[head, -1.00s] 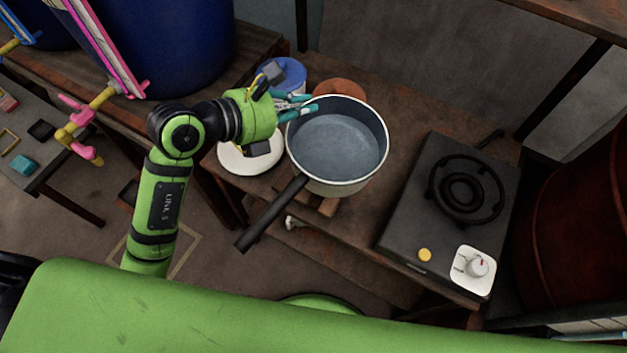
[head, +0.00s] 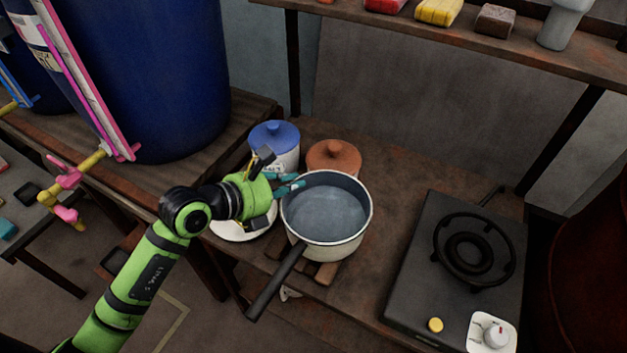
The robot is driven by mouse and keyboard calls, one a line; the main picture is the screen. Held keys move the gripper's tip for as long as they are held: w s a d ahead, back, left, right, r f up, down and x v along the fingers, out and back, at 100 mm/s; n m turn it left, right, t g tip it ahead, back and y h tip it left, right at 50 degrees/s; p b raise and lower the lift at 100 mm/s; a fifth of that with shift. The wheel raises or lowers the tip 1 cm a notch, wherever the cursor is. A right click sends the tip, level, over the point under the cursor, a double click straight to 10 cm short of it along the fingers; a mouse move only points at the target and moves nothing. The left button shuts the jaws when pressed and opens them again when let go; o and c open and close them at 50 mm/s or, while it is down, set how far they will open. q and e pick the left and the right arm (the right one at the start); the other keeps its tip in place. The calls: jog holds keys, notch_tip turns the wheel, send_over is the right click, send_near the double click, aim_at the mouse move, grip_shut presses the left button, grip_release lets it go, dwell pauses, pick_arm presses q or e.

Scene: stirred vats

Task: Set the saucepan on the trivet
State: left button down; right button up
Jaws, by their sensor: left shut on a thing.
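The saucepan (head: 326,212), cream outside and grey-blue inside, is upright in the middle of the head view. Its dark handle (head: 275,285) points toward the lower left. My left gripper (head: 290,187), with teal fingertips, is shut on the pan's rim at its upper left. The trivet (head: 326,273), made of brown wooden slats, lies on the bench beneath the pan and is mostly hidden by it. I cannot tell whether the pan's base touches the slats. My right gripper is out of view.
A blue-lidded jar (head: 274,140) and a terracotta pot (head: 334,156) stand just behind the pan. A white plate (head: 240,229) lies left, partly under my gripper. A black burner (head: 462,262) stands right, with bare bench between. A shelf (head: 450,40) overhangs the back.

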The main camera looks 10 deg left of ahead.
pick_arm(q)
jog(key=shift+w+a+f, duration=0.1)
jog(key=shift+a+f, duration=0.35)
jog(key=shift+f, duration=0.4)
jog(key=shift+w+a+f, duration=0.15)
jog(key=shift+a+f, duration=0.25)
jog(key=shift+f, duration=0.5)
jog(key=shift+w+a+f, duration=0.1)
jog(key=shift+a+f, duration=0.35)
jog(key=shift+f, duration=0.4)
jog(key=shift+f+b, duration=0.1)
jog(key=shift+b, duration=0.2)
jog(key=c, duration=1.3)
grip_release()
jog(key=shift+s+f, duration=0.1)
jog(key=shift+f, duration=0.1)
jog(key=shift+r, duration=0.1)
jog(key=shift+b+v, duration=0.35)
jog(key=shift+v, duration=5.7)
